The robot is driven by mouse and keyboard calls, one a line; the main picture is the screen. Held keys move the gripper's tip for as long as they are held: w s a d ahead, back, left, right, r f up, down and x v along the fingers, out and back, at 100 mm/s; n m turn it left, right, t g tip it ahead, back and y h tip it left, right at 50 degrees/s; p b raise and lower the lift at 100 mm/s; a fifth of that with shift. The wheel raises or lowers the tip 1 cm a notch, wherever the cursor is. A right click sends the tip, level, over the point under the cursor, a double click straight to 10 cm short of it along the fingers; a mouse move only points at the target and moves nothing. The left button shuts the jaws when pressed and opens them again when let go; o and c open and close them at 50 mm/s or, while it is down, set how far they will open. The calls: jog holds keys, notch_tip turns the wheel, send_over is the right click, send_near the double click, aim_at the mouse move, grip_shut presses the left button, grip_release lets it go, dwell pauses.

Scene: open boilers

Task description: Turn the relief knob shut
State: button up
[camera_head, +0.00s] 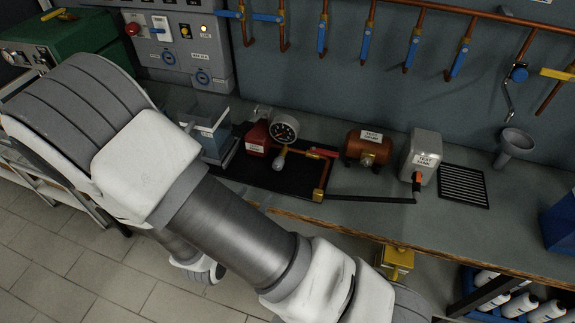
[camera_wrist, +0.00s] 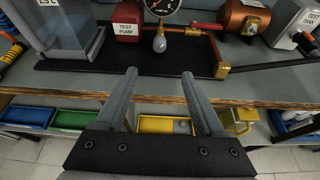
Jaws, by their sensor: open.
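In the wrist view the knob (camera_wrist: 159,44) hangs above the tray, ahead of my fingertips. My gripper (camera_wrist: 159,74) is open and empty, apart from the knob, its fingers reaching toward the bench edge. In the head view I cannot make out the gripper.
A red lever (camera_wrist: 206,27) and brass pipe (camera_wrist: 219,60) stand right of the knob. A clear tank (camera_wrist: 65,25) is at left. The copper test boiler (camera_head: 369,147) and grey test tank (camera_head: 420,158) stand farther right. The wooden bench edge (camera_wrist: 70,97) runs across, with coloured bins below.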

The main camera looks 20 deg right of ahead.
aim_at(276, 166)
jog(key=p+x, duration=0.1)
jog(key=x, duration=1.6)
jog(key=shift+w+d+f, duration=0.1)
jog(key=shift+w+f, duration=0.05)
grip_shut()
